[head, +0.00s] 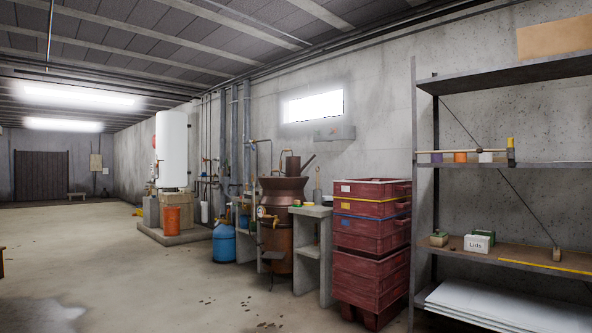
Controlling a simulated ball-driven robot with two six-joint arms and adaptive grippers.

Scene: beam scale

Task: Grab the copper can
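Neither of my grippers is in view.
A concrete bench (325,262) with small items stands right of the vessel. Stacked red crates (371,290) and a metal shelf (506,165) stand further right. A blue gas bottle (224,243) stands left of the vessel. The concrete floor (130,275) in front and left is open.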

